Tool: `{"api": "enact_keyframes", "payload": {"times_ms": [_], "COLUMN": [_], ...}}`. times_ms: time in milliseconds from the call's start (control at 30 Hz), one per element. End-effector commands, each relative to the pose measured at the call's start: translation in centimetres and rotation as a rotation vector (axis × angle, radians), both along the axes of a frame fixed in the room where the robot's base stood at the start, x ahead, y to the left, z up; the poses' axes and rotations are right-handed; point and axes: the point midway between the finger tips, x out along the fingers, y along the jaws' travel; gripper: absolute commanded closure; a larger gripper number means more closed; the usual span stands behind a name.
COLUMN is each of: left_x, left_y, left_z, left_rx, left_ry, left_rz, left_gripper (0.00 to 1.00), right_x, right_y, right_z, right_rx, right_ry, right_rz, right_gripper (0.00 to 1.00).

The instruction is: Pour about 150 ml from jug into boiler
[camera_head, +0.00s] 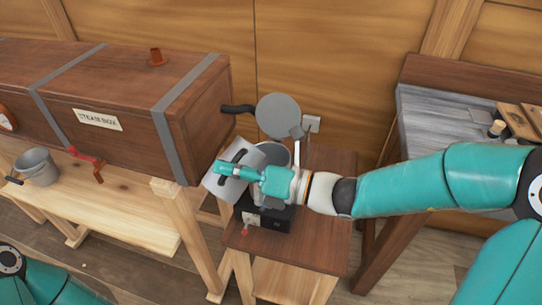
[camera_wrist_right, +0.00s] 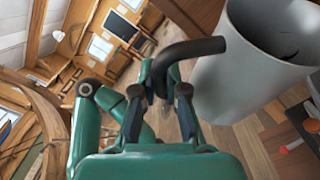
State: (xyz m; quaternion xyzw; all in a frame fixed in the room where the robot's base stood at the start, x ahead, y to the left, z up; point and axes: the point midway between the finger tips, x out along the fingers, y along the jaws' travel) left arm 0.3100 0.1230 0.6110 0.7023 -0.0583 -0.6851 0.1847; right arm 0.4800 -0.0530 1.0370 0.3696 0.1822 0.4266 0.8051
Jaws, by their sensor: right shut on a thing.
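The pale grey jug (camera_head: 228,185) is held tilted in the air at the near left side of the boiler in the head view. My right gripper (camera_head: 228,168) is shut on its dark handle (camera_wrist_right: 200,47). In the right wrist view, the jug's smooth wall (camera_wrist_right: 245,80) fills the upper right beside my right gripper (camera_wrist_right: 168,90). The boiler (camera_head: 275,155) is a grey pot on a black base (camera_head: 268,216), partly hidden by the jug and my gripper. Its round grey lid (camera_head: 278,115) stands open behind it. No liquid stream shows. My left gripper is out of view.
The boiler stands on a small wooden table (camera_head: 310,247). A workbench (camera_head: 440,125) stands at the right.

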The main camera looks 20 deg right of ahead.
Motion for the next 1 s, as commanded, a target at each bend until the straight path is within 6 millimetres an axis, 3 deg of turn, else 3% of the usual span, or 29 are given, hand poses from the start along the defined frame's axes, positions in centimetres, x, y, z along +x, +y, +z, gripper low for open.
{"api": "enact_keyframes", "payload": {"times_ms": [1000], "left_x": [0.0], "left_y": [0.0], "left_z": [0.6], "left_rx": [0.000], "left_ry": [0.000], "left_rz": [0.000], "left_gripper": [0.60], "right_x": [0.4], "right_y": [-1.0], "right_z": [1.6], "right_rx": [0.141], "right_ry": [0.053], "right_rz": [0.006], "right_gripper": [1.00]}}
